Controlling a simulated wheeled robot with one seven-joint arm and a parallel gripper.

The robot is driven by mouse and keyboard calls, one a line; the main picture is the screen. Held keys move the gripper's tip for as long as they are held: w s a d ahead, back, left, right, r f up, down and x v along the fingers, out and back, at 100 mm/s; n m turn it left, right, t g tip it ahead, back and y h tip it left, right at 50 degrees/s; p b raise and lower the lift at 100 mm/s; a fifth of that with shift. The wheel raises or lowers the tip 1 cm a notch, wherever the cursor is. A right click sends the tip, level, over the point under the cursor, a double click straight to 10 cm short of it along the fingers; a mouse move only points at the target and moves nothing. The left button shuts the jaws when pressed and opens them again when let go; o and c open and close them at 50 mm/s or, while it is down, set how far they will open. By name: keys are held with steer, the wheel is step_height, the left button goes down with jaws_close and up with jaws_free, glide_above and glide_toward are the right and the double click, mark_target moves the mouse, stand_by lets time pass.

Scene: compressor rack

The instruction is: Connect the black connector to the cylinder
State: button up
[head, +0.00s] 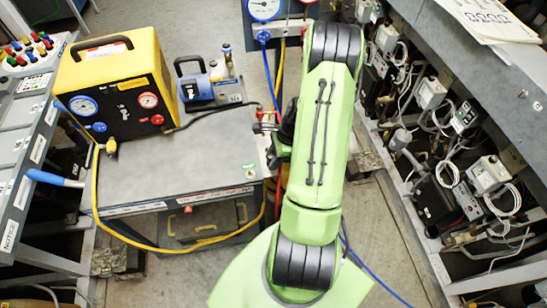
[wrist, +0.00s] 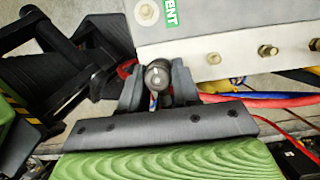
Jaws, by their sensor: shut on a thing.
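My gripper (wrist: 158,90) is shut in the wrist view. A dark, rounded piece with a grey end (wrist: 157,74), which looks like the black connector, sits between its two fingers. In the head view my green arm reaches down the middle and hides most of the gripper (head: 277,148), which is beside the right edge of the cart. The held piece cannot be made out there. I cannot pick out the cylinder in either view. A small red part (wrist: 126,68) shows just left of the fingers in the wrist view.
The cart (head: 190,165) carries a yellow machine (head: 118,85) with gauges and a blue pump (head: 212,85). A yellow hose (head: 95,190) loops around its front. Red, blue and yellow hoses (wrist: 255,100) run right of my gripper. The compressor rack (head: 440,150) stands at right, with floor between.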

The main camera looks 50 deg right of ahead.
steer(key=shift+r, duration=0.1)
steer(key=shift+r+p, duration=1.25)
steer(key=shift+r, duration=0.2)
